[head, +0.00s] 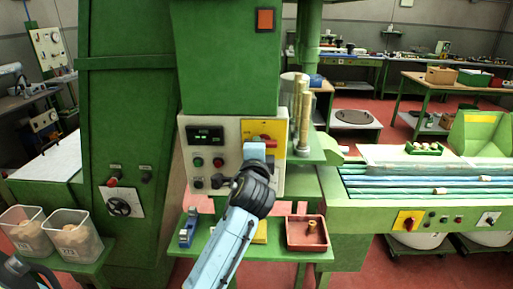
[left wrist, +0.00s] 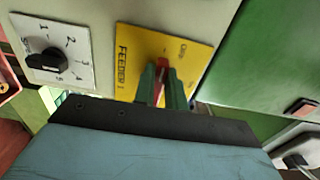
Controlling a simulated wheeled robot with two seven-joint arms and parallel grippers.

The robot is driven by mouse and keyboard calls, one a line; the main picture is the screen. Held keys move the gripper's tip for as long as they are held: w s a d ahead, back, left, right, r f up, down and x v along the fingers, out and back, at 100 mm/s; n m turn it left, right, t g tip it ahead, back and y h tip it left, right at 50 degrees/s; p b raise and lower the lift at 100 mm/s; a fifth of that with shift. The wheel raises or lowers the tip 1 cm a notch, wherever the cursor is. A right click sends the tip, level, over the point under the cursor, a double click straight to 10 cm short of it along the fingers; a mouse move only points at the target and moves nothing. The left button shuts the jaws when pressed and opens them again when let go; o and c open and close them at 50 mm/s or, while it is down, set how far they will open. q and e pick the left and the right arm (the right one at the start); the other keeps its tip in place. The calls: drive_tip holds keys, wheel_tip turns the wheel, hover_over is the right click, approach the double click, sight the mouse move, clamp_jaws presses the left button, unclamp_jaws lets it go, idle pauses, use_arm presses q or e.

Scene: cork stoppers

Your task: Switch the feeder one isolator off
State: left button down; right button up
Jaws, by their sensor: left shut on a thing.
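The feeder one isolator is a red handle (left wrist: 159,94) on a yellow plate (left wrist: 127,73) lettered FEEDER 1. In the left wrist view, the two green fingers of my left gripper (left wrist: 163,86) are closed on the red handle, one on each side. The fingers hide much of the handle, and its exact angle is hard to tell. In the head view the yellow plate (head: 274,151) is at the right of the pale control panel (head: 231,130), and my left gripper (head: 256,150) is in front of it. My right gripper is not in view.
A black rotary knob (left wrist: 45,62) on a numbered white dial is left of the yellow plate. Displays (head: 205,134) and buttons are on the panel's left. Below, a green shelf holds a blue item (head: 188,230) and a red tray (head: 306,243). A conveyor (head: 430,185) stands right.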

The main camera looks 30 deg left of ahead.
use_arm(q)
drive_tip(key=c, duration=1.4)
unclamp_jaws()
drive_tip(key=shift+c, duration=0.2)
drive_tip(key=b+v, duration=0.2)
drive_tip(key=v, duration=1.1)
drive_tip(key=shift+s, duration=0.25)
